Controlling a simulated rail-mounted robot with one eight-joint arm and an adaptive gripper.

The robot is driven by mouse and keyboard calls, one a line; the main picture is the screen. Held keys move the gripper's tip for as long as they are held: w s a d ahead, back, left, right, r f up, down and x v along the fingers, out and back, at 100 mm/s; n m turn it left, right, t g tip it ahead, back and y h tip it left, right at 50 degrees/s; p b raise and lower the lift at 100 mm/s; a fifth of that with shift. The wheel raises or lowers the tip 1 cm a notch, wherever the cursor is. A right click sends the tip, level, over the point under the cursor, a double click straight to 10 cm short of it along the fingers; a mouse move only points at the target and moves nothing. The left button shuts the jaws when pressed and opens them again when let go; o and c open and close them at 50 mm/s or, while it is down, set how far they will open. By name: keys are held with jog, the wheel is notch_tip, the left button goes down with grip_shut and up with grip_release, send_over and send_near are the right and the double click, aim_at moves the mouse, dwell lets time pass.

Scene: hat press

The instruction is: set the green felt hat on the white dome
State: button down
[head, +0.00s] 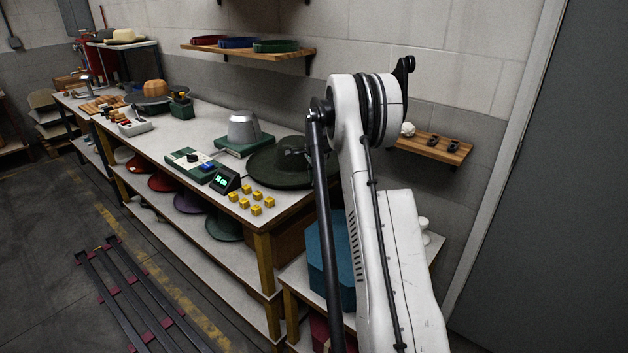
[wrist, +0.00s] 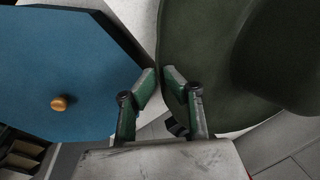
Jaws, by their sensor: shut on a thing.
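The dark green felt hat (head: 268,168) is at the right end of the long bench, partly hidden behind my arm. In the wrist view its brim (wrist: 195,35) and rounded crown (wrist: 285,60) fill the right side. My gripper (wrist: 161,78) is shut on the edge of the brim, with one finger on each side. The pale grey-white dome (head: 243,127) stands on a green base, just left of and behind the hat, and is bare. I cannot tell whether the hat touches the bench.
A teal-blue octagonal box (head: 325,262) with a wooden knob (wrist: 60,103) stands below and beside my gripper. A green control box (head: 195,165), a small display (head: 225,180) and several yellow blocks (head: 250,199) lie in front of the dome. A wall shelf (head: 250,53) hangs above.

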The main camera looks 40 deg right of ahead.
jog(key=shift+f+b, duration=0.35)
jog(key=shift+f, duration=0.15)
jog(key=c, duration=1.7)
grip_release()
jog(key=shift+c, duration=0.2)
jog(key=v, duration=1.2)
